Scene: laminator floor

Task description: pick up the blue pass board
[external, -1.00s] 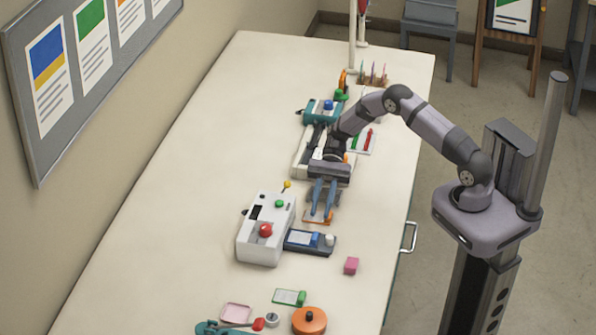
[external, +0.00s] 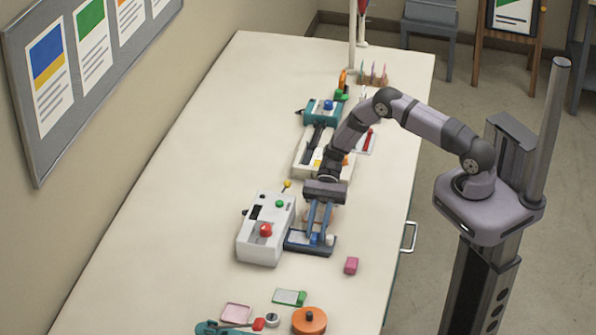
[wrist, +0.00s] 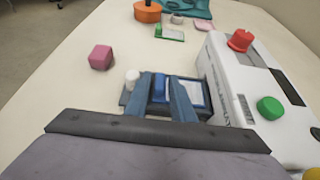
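The pass board, a small flat piece with a pale face and a blue edge, lies on a dark tray (external: 318,251) beside the white machine. In the wrist view the board (wrist: 194,94) shows with a raised blue part (wrist: 160,88) on its left. My gripper (external: 319,232) points down over the tray. In the wrist view its two blue fingers (wrist: 161,79) are apart, with the raised blue part seen between them. I cannot tell whether the fingertips touch it. The fingers hide some of the board.
The white machine (external: 263,248) with red and green knobs stands close left of the tray in the external view. A white knob (wrist: 132,78) stands on the tray's end. A pink cube (external: 351,265) sits nearby. An orange round pot (external: 309,320) stands at the front.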

